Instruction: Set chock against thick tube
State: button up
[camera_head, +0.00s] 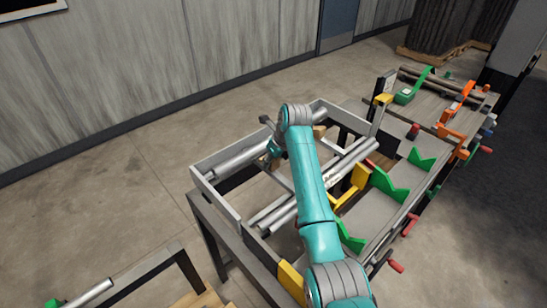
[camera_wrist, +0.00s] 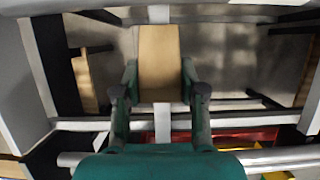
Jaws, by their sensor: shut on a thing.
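A tan wooden block, seemingly the chock (camera_wrist: 160,58), sits between the two fingers of my gripper (camera_wrist: 160,92) in the wrist view. The fingers are shut on its sides, and its far end sticks out past them. In the head view my gripper (camera_head: 272,150) is over the grey frame, partly hidden by my arm, and I cannot make out the chock there. A thick grey tube (camera_head: 238,160) lies in the left part of the frame, just left of my gripper. Whether the chock touches a tube is not clear.
The grey frame (camera_head: 216,203) has raised walls. More tubes (camera_head: 352,165) lie on its right side. A second wooden piece (camera_wrist: 85,85) shows at left in the wrist view. Green wedges (camera_head: 388,186) and a yellow bracket (camera_head: 352,184) stand right of my arm.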

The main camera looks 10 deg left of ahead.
jog(key=shift+w+a+f, duration=0.55)
jog(key=shift+a+f, duration=0.1)
jog(key=shift+f, duration=0.05)
jog(key=o, duration=1.2)
jog(key=v, duration=1.2)
